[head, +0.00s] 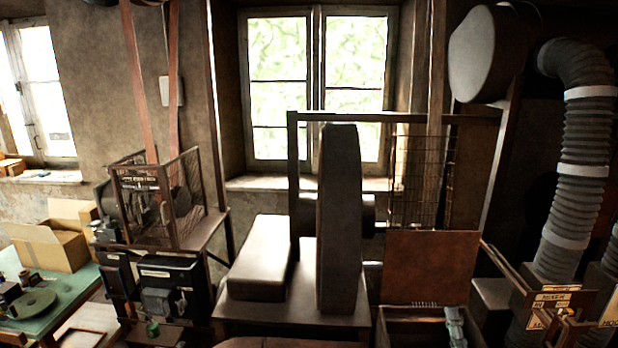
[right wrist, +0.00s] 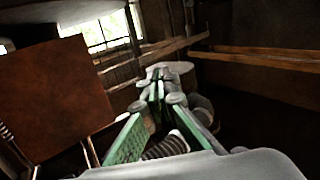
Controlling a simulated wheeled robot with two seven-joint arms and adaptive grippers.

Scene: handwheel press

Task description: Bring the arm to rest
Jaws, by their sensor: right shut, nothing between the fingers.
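My right gripper (head: 454,318) shows small at the bottom of the head view, right of centre, in front of the open box below the brown panel. In the right wrist view its green and grey fingers (right wrist: 157,78) point away from the camera, shut, with nothing held between them. A tall dark slab with a rounded top (head: 340,215), perhaps the handwheel seen edge-on, stands on the press bench, left of the gripper and apart from it. My left gripper is not in view.
A brown panel (head: 430,267) stands behind the right gripper; it also shows at left in the right wrist view (right wrist: 55,100). A grey block (head: 260,258) lies on the bench. Ribbed ducts (head: 580,150) and signed rails (head: 555,300) are at right. A green table (head: 60,318) with cartons is at left.

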